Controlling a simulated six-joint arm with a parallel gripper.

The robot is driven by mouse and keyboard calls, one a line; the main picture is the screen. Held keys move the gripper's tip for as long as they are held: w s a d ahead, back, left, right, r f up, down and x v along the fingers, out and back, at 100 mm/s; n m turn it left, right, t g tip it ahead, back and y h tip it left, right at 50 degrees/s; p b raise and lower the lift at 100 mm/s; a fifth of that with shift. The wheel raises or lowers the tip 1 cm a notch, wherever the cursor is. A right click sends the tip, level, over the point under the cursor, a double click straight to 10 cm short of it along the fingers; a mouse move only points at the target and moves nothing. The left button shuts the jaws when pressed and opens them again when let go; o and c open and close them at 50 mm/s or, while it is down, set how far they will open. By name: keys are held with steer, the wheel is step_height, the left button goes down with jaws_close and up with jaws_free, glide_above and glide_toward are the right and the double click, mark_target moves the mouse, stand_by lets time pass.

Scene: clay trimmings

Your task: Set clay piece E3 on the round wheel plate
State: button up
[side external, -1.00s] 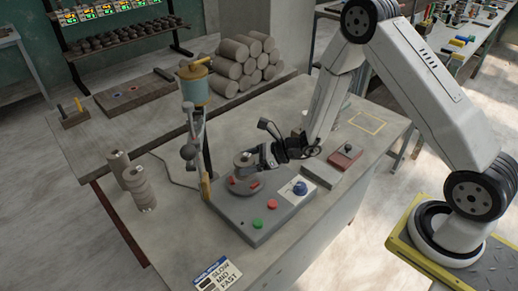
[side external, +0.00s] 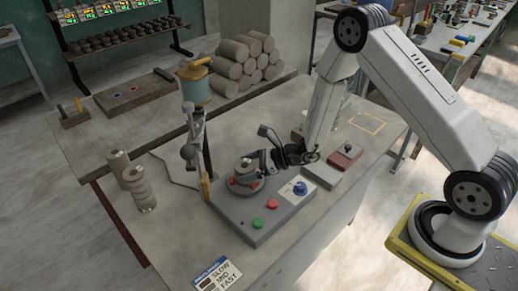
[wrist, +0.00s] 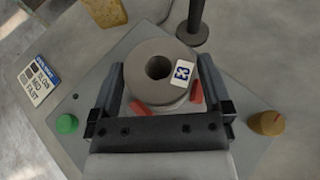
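Clay piece E3 (wrist: 145,84) is a grey ring with a centre hole and a white E3 tag. It sits level on the round wheel plate, between red blocks (wrist: 196,98); the piece also shows in the side view (side external: 246,166). Most of the wheel plate (side external: 241,188) is hidden under the piece and blocks. My gripper (wrist: 161,66) has its fingers spread on either side of the piece, seemingly with narrow gaps. In the side view my gripper (side external: 264,162) reaches in from the right at the piece's height.
A post with a blue canister (side external: 195,92) stands close behind. Stacked clay pieces (side external: 140,189) stand at the left. A red box (side external: 346,154) lies at the right.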

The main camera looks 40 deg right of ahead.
steer(key=shift+r, duration=0.15)
steer(key=shift+s+d+r, duration=0.25)
steer(key=shift+s+d, duration=0.15)
steer(key=shift+d, duration=0.05)
steer(key=v, duration=1)
steer(key=shift+s+d+r, duration=0.15)
steer(key=shift+s+d, duration=0.05)
steer(key=shift+s, duration=0.05)
steer(key=shift+a, duration=0.1)
